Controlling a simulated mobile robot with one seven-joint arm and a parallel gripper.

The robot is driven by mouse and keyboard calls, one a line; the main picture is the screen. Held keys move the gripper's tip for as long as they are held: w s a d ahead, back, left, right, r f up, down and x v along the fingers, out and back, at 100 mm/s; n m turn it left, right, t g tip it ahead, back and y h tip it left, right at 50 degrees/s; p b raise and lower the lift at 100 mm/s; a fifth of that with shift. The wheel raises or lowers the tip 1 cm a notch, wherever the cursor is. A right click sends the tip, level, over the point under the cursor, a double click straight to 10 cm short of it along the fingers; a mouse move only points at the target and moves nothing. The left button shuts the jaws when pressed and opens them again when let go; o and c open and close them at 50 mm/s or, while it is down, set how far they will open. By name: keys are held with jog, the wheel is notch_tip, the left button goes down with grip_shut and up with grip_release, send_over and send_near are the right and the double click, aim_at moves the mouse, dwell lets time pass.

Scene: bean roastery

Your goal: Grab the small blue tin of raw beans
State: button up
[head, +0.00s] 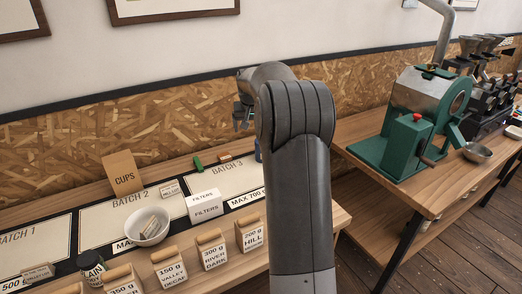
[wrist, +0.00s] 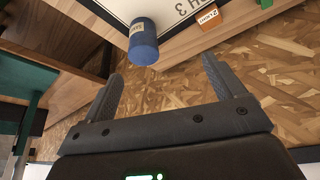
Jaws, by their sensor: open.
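The small blue tin (wrist: 143,50) stands on the bench by the Batch 3 board, with a pale label on its side. In the head view only a thin blue sliver of the tin (head: 258,152) shows beside my arm, which hides the rest. My gripper (wrist: 162,72) is open and empty, its two fingers spread. In the wrist view the tin lies ahead of the fingers, nearer the left one, with no visible contact. In the head view my gripper (head: 242,115) is partly hidden behind my arm, near the chipboard wall.
The Batch 3 board (head: 222,177) holds a white filters box (head: 204,205). Near its back edge are an orange-brown block (head: 224,158) and a green block (head: 197,162). A green roaster (head: 408,140) stands on the right bench.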

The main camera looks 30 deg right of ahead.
jog(key=shift+m, duration=0.5)
jog(key=w+d+f, duration=0.1)
jog(key=d+f, duration=0.1)
jog(key=f, duration=0.1)
jog(key=w+d+f, duration=0.2)
jog(key=d+f, duration=0.1)
jog(key=f, duration=0.1)
jog(key=w+d+f, duration=0.2)
jog(key=f, duration=0.2)
jog(key=shift+w+d, duration=0.25)
jog(key=shift+d, duration=0.15)
jog(key=x, duration=0.5)
jog(key=shift+s+a+f, duration=0.1)
jog(key=shift+s+f, duration=0.05)
jog(key=shift+f, duration=0.1)
jog(key=c, duration=1.2)
jog(key=shift+o, duration=0.2)
jog(key=shift+r, duration=0.1)
